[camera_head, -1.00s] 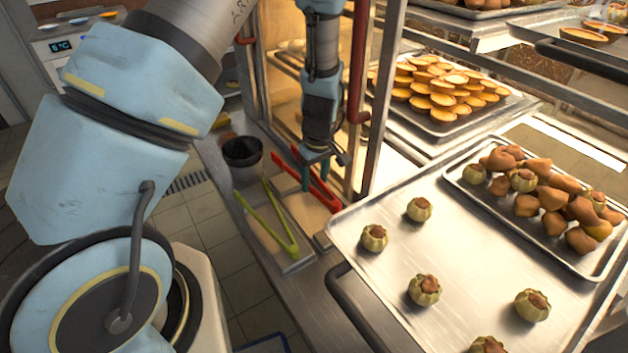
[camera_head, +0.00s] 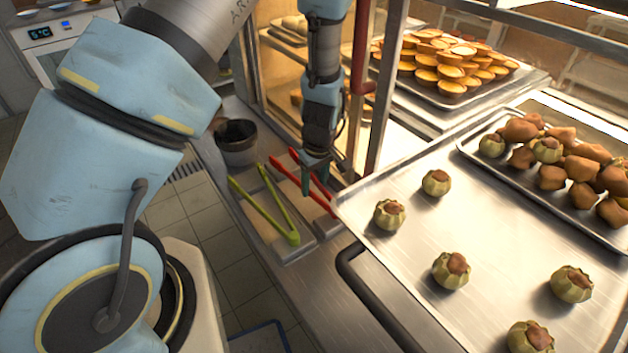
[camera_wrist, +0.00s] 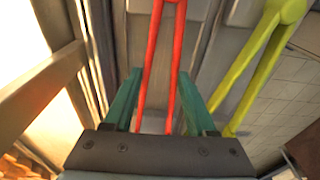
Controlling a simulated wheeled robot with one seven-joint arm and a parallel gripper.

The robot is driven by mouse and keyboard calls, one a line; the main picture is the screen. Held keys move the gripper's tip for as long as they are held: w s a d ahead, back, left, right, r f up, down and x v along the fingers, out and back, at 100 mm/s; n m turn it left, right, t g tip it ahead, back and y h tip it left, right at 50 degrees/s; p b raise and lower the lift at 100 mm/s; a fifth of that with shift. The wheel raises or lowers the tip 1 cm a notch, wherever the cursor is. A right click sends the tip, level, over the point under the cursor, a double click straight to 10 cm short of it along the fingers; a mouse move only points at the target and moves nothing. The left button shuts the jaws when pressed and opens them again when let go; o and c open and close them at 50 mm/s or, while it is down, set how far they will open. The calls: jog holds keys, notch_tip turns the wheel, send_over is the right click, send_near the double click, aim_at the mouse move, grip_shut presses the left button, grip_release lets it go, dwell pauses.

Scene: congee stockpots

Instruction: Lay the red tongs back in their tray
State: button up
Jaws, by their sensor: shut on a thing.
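The red tongs (camera_head: 321,191) lie over the right-hand side of the metal tray (camera_head: 321,227), beside the green tongs (camera_head: 270,216) in the left-hand compartment. My gripper (camera_head: 308,184) points down and is shut on the red tongs. In the wrist view, the two red arms (camera_wrist: 152,60) run between my green fingertips (camera_wrist: 159,74). The green tongs (camera_wrist: 245,85) show to their right there. I cannot tell whether the red tongs touch the tray floor.
A dark pot (camera_head: 238,143) stands behind the tray. A glass-sided cabinet with a red-handled post (camera_head: 359,60) rises close behind my gripper. A large baking sheet (camera_head: 420,255) with green stuffed pieces juts out at the right. Tarts (camera_head: 452,62) fill a tray behind.

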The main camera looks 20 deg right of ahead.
jog(key=shift+w+f, duration=0.15)
jog(key=shift+f, duration=0.35)
jog(key=o, duration=0.7)
notch_tip(320, 180, up, 11)
jog(key=s+b, duration=0.1)
jog(key=w+a+r+m+p, duration=0.15)
jog(key=a+r, duration=0.25)
jog(key=a, duration=0.4)
jog(key=w+a+r, duration=0.3)
jog(key=a+r, duration=0.1)
jog(key=a, duration=0.3)
jog(key=s+a+r, duration=0.1)
jog(key=a+r, duration=0.1)
jog(key=a, duration=0.3)
jog(key=s+a+r+m, duration=0.1)
jog(key=s+a+r, duration=0.1)
jog(key=a, duration=0.3)
jog(key=s+a+r+m, duration=0.1)
jog(key=a+r, duration=0.1)
jog(key=a, duration=0.4)
jog(key=shift+s+p, duration=0.15)
jog(key=shift+p, duration=0.25)
